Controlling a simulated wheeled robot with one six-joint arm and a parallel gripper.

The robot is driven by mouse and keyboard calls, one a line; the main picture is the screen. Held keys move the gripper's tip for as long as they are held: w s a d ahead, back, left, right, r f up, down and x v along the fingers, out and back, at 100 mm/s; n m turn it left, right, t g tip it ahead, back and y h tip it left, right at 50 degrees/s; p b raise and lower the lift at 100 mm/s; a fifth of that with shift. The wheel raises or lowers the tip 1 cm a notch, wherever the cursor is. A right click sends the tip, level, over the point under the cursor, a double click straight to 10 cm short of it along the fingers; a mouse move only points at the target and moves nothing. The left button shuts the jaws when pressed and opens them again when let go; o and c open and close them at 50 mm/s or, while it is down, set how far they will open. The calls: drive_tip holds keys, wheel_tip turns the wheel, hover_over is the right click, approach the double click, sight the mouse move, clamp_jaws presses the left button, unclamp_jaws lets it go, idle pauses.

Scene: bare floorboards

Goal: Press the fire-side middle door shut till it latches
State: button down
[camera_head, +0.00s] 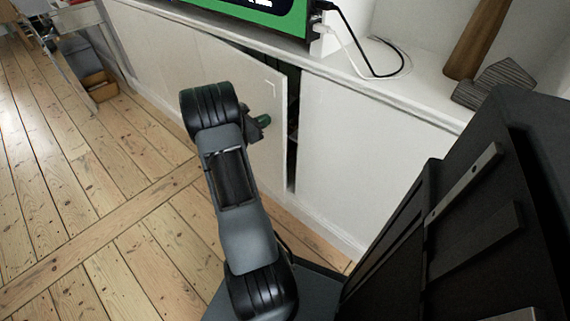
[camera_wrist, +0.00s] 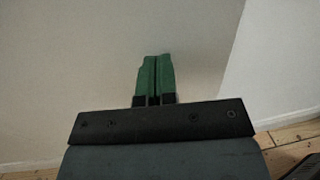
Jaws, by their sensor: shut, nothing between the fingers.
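The middle door (camera_head: 270,141) is a white cupboard panel, standing slightly ajar with a dark gap along its right edge and top. In the wrist view a pale door panel (camera_wrist: 90,60) fills most of the picture. My gripper (camera_head: 264,121) is at the face of this door, near its right edge; its green fingers are shut together in the wrist view (camera_wrist: 156,60). The fingertips point at the panel and look close to it; I cannot tell whether they touch. My arm hides part of the door's lower left.
A white door (camera_head: 370,150) to the right looks closed. A green-framed screen (camera_head: 262,14), cables (camera_head: 360,60) and wooden pieces (camera_head: 490,85) stand on the shelf above. A table with a box (camera_head: 97,84) is far left. Floorboards (camera_head: 90,190) at left are clear.

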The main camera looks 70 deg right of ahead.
drive_tip(key=x, duration=0.7)
drive_tip(key=shift+b, duration=0.4)
idle(1.7)
drive_tip(key=shift+a, duration=0.1)
drive_tip(key=p+v, duration=0.1)
drive_tip(key=v, duration=1.2)
drive_tip(key=shift+p, duration=0.35)
idle(0.8)
drive_tip(key=a+r+m+t+y+p, duration=0.1)
drive_tip(key=a+r+m+y+p, duration=0.15)
drive_tip(key=a+r+p, duration=0.45)
drive_tip(key=a+r+m+y+p, duration=0.2)
drive_tip(key=a+r+m+p, duration=0.15)
drive_tip(key=r, duration=0.55)
drive_tip(key=a+r+m+t+y+p, duration=0.2)
drive_tip(key=a+r+t+y+p, duration=0.1)
drive_tip(key=a+r, duration=0.4)
drive_tip(key=s+a+r+m+t+y+p, duration=0.1)
drive_tip(key=a+r+t+y+p, duration=0.3)
drive_tip(key=a, duration=1)
drive_tip(key=a+r+m+t+y+p, duration=0.3)
drive_tip(key=a+r+y+p, duration=0.2)
drive_tip(key=a+r+p, duration=0.5)
drive_tip(key=shift+s+a+m, duration=0.25)
drive_tip(key=shift+a+m, duration=0.15)
drive_tip(key=shift+a, duration=0.05)
